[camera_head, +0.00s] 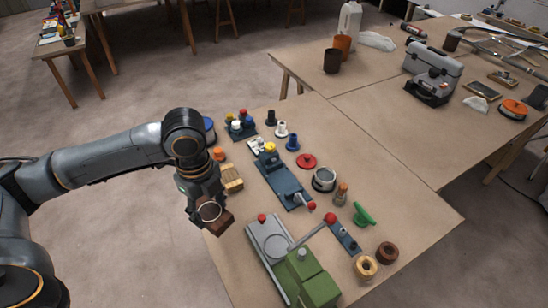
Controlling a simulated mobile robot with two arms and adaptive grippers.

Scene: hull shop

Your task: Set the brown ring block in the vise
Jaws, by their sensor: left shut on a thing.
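The brown ring block (218,221) is a dark brown block with a pale ring on its face. My left gripper (207,207) is shut on it and holds it, tilted, near the table's left edge. The gripper and wrist hide part of the block. The vise appears to be the long blue-grey device (286,184) lying on the table to the right of the block, with a handle at its near end. The block is apart from it. My right gripper is not in view.
A green machine (305,278) with a red-knobbed lever stands at the table's near end. A light wooden block (231,178), red disc (307,161), metal ring (324,179) and green item (363,215) surround the vise.

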